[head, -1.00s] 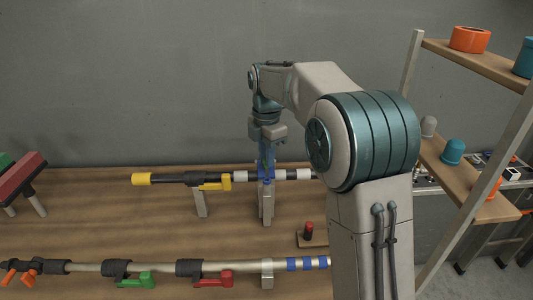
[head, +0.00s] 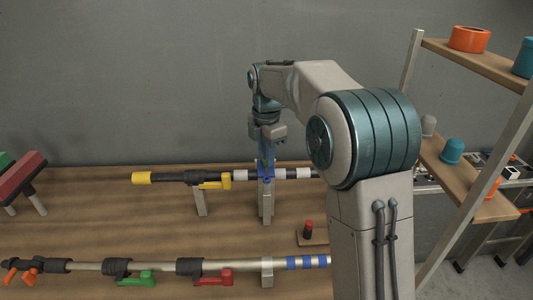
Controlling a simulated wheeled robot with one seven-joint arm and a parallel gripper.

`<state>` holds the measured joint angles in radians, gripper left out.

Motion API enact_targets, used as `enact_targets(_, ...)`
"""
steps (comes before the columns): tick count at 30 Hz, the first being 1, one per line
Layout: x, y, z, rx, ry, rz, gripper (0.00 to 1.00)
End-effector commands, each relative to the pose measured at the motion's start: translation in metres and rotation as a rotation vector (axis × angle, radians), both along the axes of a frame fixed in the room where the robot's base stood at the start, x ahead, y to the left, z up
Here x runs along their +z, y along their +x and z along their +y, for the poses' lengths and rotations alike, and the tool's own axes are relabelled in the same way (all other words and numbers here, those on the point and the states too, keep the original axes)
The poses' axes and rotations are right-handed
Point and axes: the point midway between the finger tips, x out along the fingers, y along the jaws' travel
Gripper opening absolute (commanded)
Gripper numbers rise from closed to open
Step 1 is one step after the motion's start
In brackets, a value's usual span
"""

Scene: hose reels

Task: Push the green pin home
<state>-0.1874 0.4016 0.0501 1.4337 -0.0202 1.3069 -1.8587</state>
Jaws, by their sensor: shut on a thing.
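My gripper (head: 266,155) points down at the back pole (head: 240,175), over a blue collar on it (head: 267,174). A small green sliver, which looks like the green pin (head: 264,162), shows between the fingers just above the collar. The fingers appear closed on it. How deep the pin sits in the collar is too small to tell. The pole lies level on upright grey supports (head: 201,203). It has a yellow end, a yellow clip lever (head: 213,185) and white bands.
A front pole (head: 150,267) carries a green lever (head: 135,280), a red lever (head: 213,278) and blue bands. A red-topped peg (head: 308,228) stands on a small wooden block near my arm. A shelf (head: 470,65) with caps is at right. Bench between the poles is mostly clear.

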Motion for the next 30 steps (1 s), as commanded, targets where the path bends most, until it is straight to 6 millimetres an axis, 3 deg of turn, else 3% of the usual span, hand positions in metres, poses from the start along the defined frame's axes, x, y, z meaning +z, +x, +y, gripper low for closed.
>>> enact_targets(30, -0.025, 0.000, 0.000, 0.000, 0.000, 0.000, 0.00)
